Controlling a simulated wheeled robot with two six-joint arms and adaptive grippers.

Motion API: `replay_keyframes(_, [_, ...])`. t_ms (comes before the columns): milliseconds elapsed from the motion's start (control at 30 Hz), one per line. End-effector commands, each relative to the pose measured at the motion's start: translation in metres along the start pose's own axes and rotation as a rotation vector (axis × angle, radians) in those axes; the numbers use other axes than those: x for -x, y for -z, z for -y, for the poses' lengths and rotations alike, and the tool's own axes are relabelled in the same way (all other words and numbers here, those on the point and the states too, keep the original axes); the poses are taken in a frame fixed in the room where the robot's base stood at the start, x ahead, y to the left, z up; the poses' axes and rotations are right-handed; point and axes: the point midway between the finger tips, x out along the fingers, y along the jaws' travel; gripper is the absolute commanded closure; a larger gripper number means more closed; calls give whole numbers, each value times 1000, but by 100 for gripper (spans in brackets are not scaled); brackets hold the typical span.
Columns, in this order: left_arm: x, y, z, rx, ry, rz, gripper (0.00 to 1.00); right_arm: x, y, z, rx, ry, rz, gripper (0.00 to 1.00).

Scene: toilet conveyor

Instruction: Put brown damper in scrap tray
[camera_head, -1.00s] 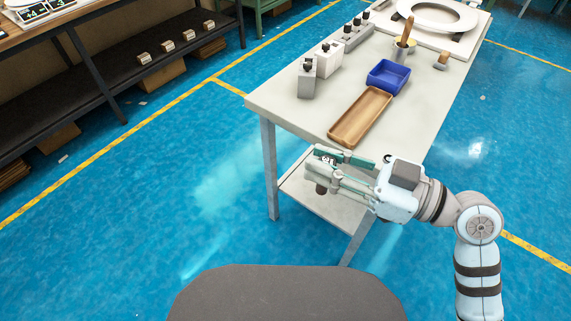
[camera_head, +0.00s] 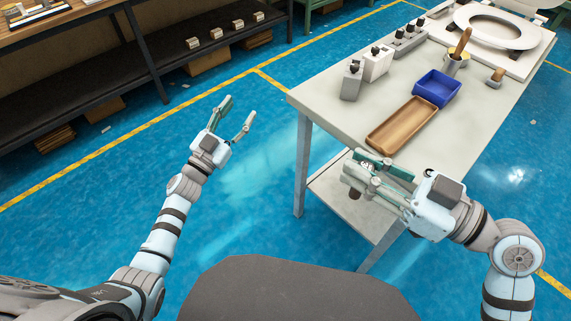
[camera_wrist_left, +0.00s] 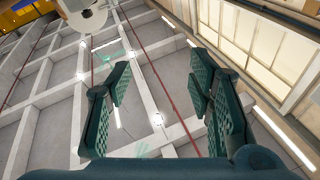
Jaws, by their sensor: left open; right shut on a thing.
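A long tan tray (camera_head: 402,124) and a blue open tray (camera_head: 437,89) lie on the table beyond; I cannot tell by look which is the scrap tray. Another brown-topped piece (camera_head: 495,78) lies near the table's right edge. My left gripper (camera_head: 238,111) is open and empty above the floor, left of the table. Its spread fingers also show in the left wrist view (camera_wrist_left: 160,82).
A dark shelf (camera_head: 200,55) stands at the left. Floor between is clear.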

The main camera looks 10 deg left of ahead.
Motion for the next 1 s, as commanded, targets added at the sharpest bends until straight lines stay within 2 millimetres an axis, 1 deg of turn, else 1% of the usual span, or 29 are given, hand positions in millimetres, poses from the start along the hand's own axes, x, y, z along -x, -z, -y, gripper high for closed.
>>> replay_keyframes(33, [-11, 40, -10, 3, -77, -106, 52, 0, 0, 0, 0, 0, 0, 100])
replay_keyframes(67, [-16, 64, -19, 8, -137, -168, 52, 0, 0, 0, 0, 0, 0, 100])
replay_keyframes(100, [-17, 96, -34, 18, -234, -246, 52, 0, 0, 0, 0, 0, 0, 100])
replay_keyframes(133, [-16, 119, -48, 24, -318, -298, 52, 0, 0, 0, 0, 0, 0, 100])
replay_keyframes(167, [-12, 140, -63, 33, -411, -340, 52, 0, 0, 0, 0, 0, 0, 100])
replay_keyframes(200, [-2, 164, -86, 45, -549, -376, 52, 0, 0, 0, 0, 0, 0, 100])
replay_keyframes(233, [9, 176, -103, 56, -659, -382, 52, 0, 0, 0, 0, 0, 0, 100])
replay_keyframes(267, [22, 185, -120, 70, -771, -369, 52, 0, 0, 0, 0, 0, 0, 100])
replay_keyframes(300, [40, 188, -142, 96, -911, -323, 52, 0, 0, 0, 0, 0, 0, 100])
replay_keyframes(367, [67, 185, -166, 145, -1087, -214, 52, 0, 0, 0, 0, 0, 0, 100])
replay_keyframes(400, [82, 180, -176, 183, -1175, -128, 52, 0, 0, 0, 0, 0, 0, 100])
replay_keyframes(500, [102, 168, -186, 295, -1284, 33, 52, 0, 0, 0, 0, 0, 0, 100])
replay_keyframes(600, [106, 167, -187, 357, -1303, 85, 52, 0, 0, 0, 0, 0, 0, 100])
replay_keyframes(667, [106, 167, -188, 367, -1302, 91, 52, 0, 0, 0, 0, 0, 0, 100])
replay_keyframes(767, [104, 168, -194, 368, -1301, 87, 52, 0, 0, 0, 0, 0, 0, 100])
replay_keyframes(867, [99, 172, -210, 369, -1301, 82, 52, 0, 0, 0, 0, 0, 0, 100])
replay_keyframes(1000, [89, 178, -243, 370, -1300, 79, 52, 0, 0, 0, 0, 0, 0, 100])
